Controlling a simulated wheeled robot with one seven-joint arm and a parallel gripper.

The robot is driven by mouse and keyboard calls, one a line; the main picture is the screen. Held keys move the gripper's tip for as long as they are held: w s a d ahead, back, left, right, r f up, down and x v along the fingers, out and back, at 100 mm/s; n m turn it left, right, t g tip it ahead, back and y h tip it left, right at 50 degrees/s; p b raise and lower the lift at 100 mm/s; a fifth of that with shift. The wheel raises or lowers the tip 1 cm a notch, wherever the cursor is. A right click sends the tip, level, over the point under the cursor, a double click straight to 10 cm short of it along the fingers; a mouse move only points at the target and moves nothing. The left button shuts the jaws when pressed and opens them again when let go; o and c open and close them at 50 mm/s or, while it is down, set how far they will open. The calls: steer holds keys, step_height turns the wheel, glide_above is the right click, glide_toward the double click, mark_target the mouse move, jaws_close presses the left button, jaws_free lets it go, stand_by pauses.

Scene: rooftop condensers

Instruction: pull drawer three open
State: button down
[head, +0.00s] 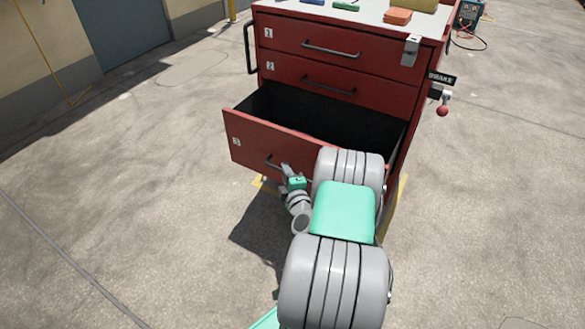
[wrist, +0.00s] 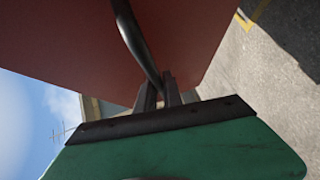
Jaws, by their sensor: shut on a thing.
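A red tool cabinet (head: 405,105) has numbered drawers. Drawer three (head: 244,141), the lowest one in sight, stands pulled well out, and its dark inside shows as empty where visible. My gripper (head: 285,170) is at the front of drawer three, shut on its dark bar handle (head: 271,161). In the wrist view the handle (wrist: 135,40) runs down between the fingers of my gripper (wrist: 158,90), with the red drawer front (wrist: 75,45) behind it. My arm hides the right part of the drawer front.
Drawers one (head: 285,38) and two (head: 285,73) are shut. A latch (head: 410,50) sits at the upper right, and a brake lever with a red knob (head: 442,110) is on the right side. Small blocks lie on the cabinet top (head: 375,13). The concrete floor to the left is clear.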

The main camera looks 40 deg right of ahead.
steer(key=shift+s+a+f, duration=0.1)
steer(key=shift+s+a, duration=0.1)
steer(key=shift+a, duration=0.1)
steer(key=c, duration=1.5)
jaws_free()
steer(key=shift+w+a, duration=0.1)
steer(key=v, duration=0.7)
steer(key=shift+s+a, duration=0.25)
steer(key=shift+s, duration=0.1)
